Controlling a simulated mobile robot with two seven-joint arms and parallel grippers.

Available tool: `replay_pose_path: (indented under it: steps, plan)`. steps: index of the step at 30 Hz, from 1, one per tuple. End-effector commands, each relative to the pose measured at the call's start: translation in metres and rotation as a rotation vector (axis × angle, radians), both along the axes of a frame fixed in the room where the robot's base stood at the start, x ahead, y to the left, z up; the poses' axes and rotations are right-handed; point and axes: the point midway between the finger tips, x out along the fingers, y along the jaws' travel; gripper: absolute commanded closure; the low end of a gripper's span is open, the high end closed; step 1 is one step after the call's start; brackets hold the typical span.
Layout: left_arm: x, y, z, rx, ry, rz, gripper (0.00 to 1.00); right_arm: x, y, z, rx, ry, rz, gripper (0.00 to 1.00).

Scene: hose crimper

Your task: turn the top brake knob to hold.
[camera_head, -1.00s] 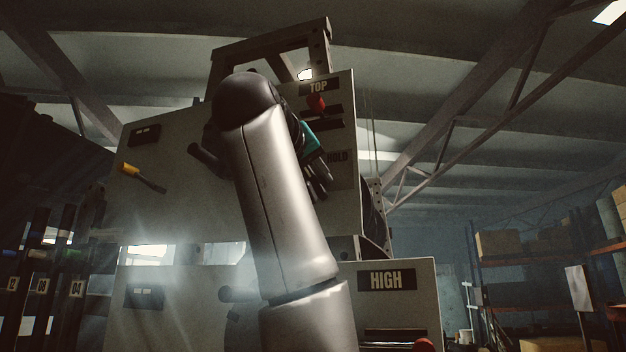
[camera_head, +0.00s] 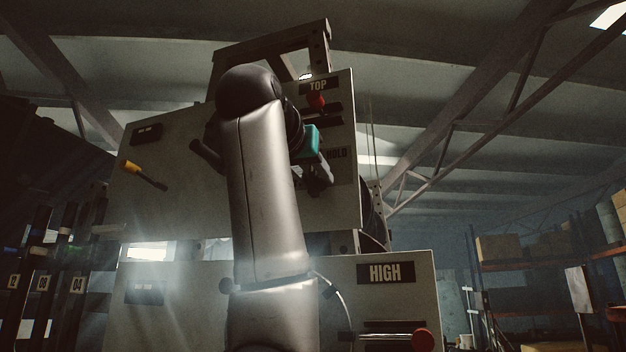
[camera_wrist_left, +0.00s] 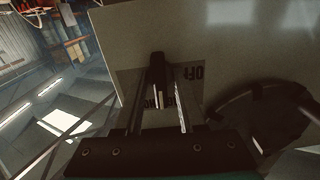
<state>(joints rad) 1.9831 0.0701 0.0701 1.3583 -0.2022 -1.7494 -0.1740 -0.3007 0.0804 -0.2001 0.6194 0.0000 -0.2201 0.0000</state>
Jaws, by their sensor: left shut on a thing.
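The top brake knob (camera_wrist_left: 157,66) shows dark in the left wrist view, in front of a label plate with partly hidden lettering. My left gripper (camera_wrist_left: 165,92) is shut on this knob, with its fingers on either side. In the head view the left gripper (camera_head: 318,180) is at the panel just below the HOLD label (camera_head: 337,153), and its teal part shows above the fingers. The knob is hard to make out there. My right gripper is not in view.
A red-ended lever (camera_head: 316,101) sits under the TOP sign (camera_head: 317,86), above my gripper. A yellow-ended lever (camera_head: 131,167) sticks out at left. A lower panel with the HIGH sign (camera_head: 385,273) has a red knob (camera_head: 422,340). Shelving (camera_head: 540,266) stands at right.

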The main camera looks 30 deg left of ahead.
Motion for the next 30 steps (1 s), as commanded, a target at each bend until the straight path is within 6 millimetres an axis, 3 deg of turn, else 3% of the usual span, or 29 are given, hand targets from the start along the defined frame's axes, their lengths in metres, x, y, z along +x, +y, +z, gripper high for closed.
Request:
replay_pose_path:
  steps: [15, 30]
  plan:
    - [-0.0004, 0.0003, -0.0001, 0.380, 0.091, 0.001, 1.00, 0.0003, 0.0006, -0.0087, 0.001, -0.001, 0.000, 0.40]
    - [-0.0001, -0.0004, 0.0003, 0.484, 0.115, 0.000, 1.00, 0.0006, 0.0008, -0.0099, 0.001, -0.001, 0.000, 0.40]
